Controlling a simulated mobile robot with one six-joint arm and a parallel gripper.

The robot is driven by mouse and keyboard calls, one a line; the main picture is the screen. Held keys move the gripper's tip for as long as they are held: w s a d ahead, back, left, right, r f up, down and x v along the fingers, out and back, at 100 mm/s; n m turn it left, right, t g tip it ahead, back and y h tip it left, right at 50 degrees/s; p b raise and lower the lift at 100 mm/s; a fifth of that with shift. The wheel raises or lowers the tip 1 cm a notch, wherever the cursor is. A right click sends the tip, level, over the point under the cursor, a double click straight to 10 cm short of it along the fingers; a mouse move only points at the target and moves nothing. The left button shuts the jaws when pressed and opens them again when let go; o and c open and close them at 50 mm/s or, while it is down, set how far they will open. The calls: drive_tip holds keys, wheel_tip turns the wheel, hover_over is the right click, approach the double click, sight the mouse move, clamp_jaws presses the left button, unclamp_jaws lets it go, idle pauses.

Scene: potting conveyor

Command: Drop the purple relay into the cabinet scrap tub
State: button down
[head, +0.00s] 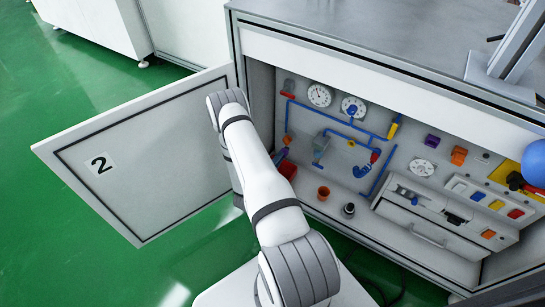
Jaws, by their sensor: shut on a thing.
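A small purple block (432,140), which looks like the purple relay, sits on the back panel of the open cabinet, left of an orange block (459,155). A red box-like thing (287,169) stands at the cabinet's left side, partly covered by my arm; I cannot tell if it is the scrap tub. My arm reaches up in front of the cabinet's left edge.
The cabinet door (145,150), marked 2, stands wide open at left. Blue pipes (345,122) and gauges (319,95) fill the back panel. A dark cylinder (348,210) stands on the cabinet floor. A drawer unit (430,233) is at right. The green floor at left is clear.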

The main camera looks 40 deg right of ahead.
wheel_tip(320, 180, down, 6)
drive_tip(key=b, duration=0.3)
drive_tip(key=shift+r+b, duration=0.15)
drive_tip(key=shift+b, duration=0.25)
drive_tip(key=shift+a, duration=0.1)
drive_tip(key=c, duration=1.2)
unclamp_jaws()
drive_tip(key=shift+c, duration=0.2)
drive_tip(key=shift+a, duration=0.1)
drive_tip(key=p+v, duration=0.2)
drive_tip(key=v, duration=0.5)
drive_tip(key=shift+a, duration=0.25)
drive_tip(key=shift+s, duration=0.1)
